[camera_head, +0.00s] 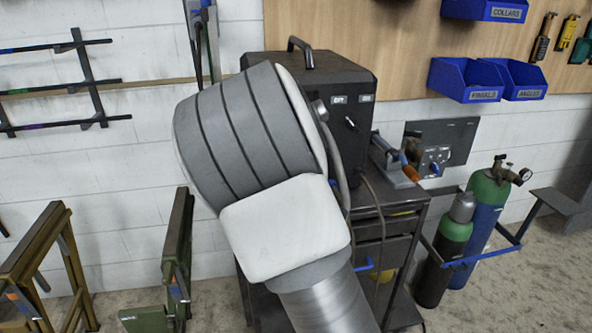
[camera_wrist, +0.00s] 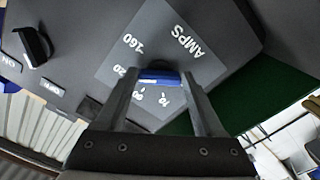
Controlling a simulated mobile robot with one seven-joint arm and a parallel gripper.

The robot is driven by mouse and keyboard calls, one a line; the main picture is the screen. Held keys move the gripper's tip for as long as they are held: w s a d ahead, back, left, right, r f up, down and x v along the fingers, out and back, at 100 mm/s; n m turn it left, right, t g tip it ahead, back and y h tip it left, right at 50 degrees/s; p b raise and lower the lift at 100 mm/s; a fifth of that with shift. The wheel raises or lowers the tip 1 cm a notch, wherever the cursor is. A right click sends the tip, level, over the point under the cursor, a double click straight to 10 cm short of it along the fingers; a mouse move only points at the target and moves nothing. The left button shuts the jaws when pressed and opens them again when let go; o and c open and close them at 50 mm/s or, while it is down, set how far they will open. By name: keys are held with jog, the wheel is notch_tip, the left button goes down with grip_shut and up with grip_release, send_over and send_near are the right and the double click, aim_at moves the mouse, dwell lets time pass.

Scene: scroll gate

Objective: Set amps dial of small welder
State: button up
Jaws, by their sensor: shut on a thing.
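The small welder (camera_head: 340,75) is a dark box with a top handle, standing on a cart in the head view. My arm hides much of its front. In the wrist view its dark face (camera_wrist: 85,30) carries a grey plate (camera_wrist: 150,40) marked AMPS, with 160 and other numbers, some partly covered. The amps dial (camera_wrist: 160,79) shows as a blue part between the two fingers of my gripper (camera_wrist: 161,73). My gripper is shut on the dial. The dial's pointer and exact setting cannot be made out. My gripper is hidden in the head view.
A black switch (camera_wrist: 34,46) with an ON label is left of the dial. A dark cart (camera_head: 385,225) carries the welder and a small vise-like tool (camera_head: 393,160). Gas cylinders (camera_head: 470,235) stand at right. Green and brown stands (camera_head: 175,260) are at left.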

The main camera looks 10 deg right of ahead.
jog(key=shift+r+n, duration=0.15)
jog(key=shift+n, duration=3.3)
jog(key=shift+r+n, duration=0.2)
jog(key=shift+n, duration=3.2)
jog(key=shift+r+n, duration=0.15)
jog(key=shift+n, duration=3.3)
jog(key=o, duration=1.4)
jog(key=shift+s, duration=0.15)
